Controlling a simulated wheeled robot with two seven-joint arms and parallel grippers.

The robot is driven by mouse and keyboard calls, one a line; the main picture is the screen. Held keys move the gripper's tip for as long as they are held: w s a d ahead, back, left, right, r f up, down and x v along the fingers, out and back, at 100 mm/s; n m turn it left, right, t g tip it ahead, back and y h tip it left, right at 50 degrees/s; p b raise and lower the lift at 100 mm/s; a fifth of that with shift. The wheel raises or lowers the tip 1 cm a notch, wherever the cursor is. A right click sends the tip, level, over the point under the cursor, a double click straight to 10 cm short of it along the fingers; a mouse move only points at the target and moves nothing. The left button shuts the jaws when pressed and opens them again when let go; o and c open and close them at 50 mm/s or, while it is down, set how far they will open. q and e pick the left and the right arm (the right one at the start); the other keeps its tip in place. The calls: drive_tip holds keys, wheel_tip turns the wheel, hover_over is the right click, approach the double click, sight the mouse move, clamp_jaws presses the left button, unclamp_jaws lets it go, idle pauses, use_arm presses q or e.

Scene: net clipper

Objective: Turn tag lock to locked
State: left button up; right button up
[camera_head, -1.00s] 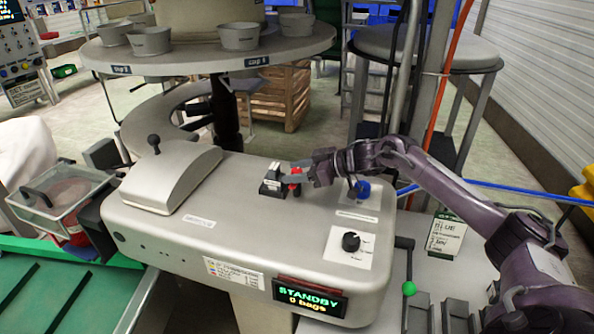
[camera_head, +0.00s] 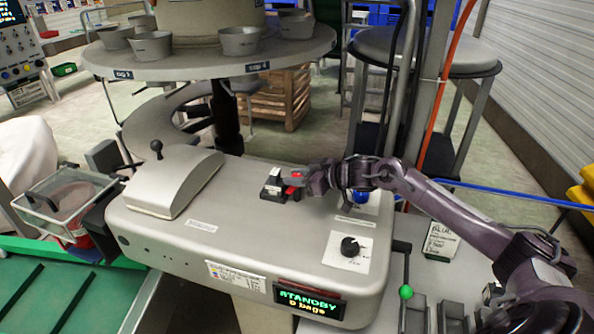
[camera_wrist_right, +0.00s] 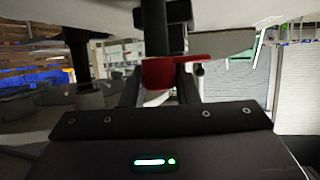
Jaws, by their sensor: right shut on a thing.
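The clipper machine (camera_head: 270,230) has a grey top with a small black block fitting (camera_head: 273,183). A red part (camera_head: 297,175), which looks like the tag lock's handle, stands beside the block's right side. My right gripper (camera_head: 291,187) reaches in from the right and is shut on this red part. In the right wrist view the red part (camera_wrist_right: 168,73) sits between my two fingers (camera_wrist_right: 160,88), with a dark post behind it. The lock's markings are too small to read. My left gripper is not in view.
A blue knob (camera_head: 361,197) stands partly behind my right wrist. A black dial (camera_head: 350,246) on a white plate and a green STANDBY display (camera_head: 309,300) are nearer the front. A grey domed cover with a lever (camera_head: 175,185) is at left.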

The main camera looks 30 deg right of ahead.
drive_tip(key=m+h+p, duration=0.1)
drive_tip(key=m+t+h+p, duration=0.1)
drive_tip(key=m+h+p, duration=0.1)
drive_tip(key=shift+a+r, duration=0.1)
drive_tip(key=shift+r, duration=0.1)
drive_tip(key=shift+f+m+t+h+p, duration=0.1)
drive_tip(key=shift+m+t+h+p, duration=0.35)
drive_tip(key=shift+m+h, duration=0.5)
drive_tip(key=shift+f+m+h, duration=0.1)
drive_tip(key=shift+m+h, duration=0.75)
drive_tip(key=shift+h, duration=0.4)
drive_tip(key=m+g+h+b, duration=0.1)
drive_tip(key=m+h, duration=0.2)
drive_tip(key=shift+f+h, duration=0.1)
drive_tip(key=shift+h, duration=0.3)
drive_tip(key=shift+m+g+h, duration=0.55)
drive_tip(key=shift+m+h, duration=0.25)
drive_tip(key=shift+m, duration=0.3)
drive_tip(key=shift+r+m+g+h+p, duration=0.3)
drive_tip(key=shift+m+g+h+p, duration=0.45)
drive_tip(key=shift+m+h, duration=0.3)
drive_tip(key=shift+f+m+g+h+p, duration=0.1)
drive_tip(key=shift+m+g+h+p, duration=0.65)
drive_tip(key=shift+m+p, duration=0.15)
